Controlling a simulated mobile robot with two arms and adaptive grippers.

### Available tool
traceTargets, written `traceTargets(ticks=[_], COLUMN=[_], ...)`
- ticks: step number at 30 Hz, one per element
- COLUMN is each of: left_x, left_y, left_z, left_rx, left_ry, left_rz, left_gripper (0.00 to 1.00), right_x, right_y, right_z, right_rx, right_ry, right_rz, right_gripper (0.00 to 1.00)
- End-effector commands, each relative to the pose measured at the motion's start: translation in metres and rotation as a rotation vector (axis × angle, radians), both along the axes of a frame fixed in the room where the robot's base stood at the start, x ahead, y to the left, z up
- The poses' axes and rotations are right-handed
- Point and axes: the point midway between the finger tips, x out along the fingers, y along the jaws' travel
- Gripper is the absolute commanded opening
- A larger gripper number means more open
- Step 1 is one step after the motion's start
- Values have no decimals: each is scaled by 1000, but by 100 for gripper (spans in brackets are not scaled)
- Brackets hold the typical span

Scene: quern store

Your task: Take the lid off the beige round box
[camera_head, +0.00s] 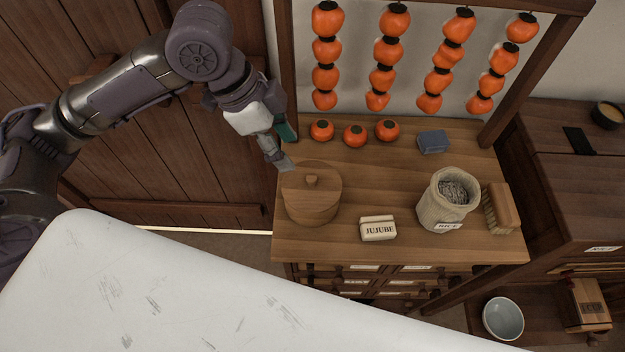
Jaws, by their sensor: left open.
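The beige round box (311,209) stands on the left part of the wooden cabinet top. Its lid (322,172) with a small knob (311,181) is on it. My right gripper is not in view.
A jujube block (378,229), a rice sack (446,201) and a brush (500,208) stand to the right on the cabinet top (400,170). Loose persimmons (354,136) and a blue block (433,142) lie behind. Strings of persimmons (388,55) hang at the back in a wooden frame.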

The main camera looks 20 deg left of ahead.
Motion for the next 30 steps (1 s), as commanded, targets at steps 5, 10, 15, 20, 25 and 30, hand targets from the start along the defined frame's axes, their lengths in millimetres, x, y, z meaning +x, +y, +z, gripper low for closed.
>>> traceTargets(ticks=[5, 10, 15, 20, 25, 30], left_x=[3, 4, 6, 9, 10, 10], left_y=[-12, -17, -27, -36, -39, -39], left_z=[-28, -39, -55, -77, -85, -85], left_rx=[-1, -1, -2, -2, 0, 0], left_ry=[2, -1, 3, 2, -2, -3], left_rz=[-1, -1, -2, 0, -1, -1], left_gripper=[52, 52, 52, 52, 52, 52], right_x=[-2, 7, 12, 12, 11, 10], right_y=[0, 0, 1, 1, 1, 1], right_z=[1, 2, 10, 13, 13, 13], right_rx=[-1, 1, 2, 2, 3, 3], right_ry=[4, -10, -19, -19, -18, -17], right_rz=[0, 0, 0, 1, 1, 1], right_gripper=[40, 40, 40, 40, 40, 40])
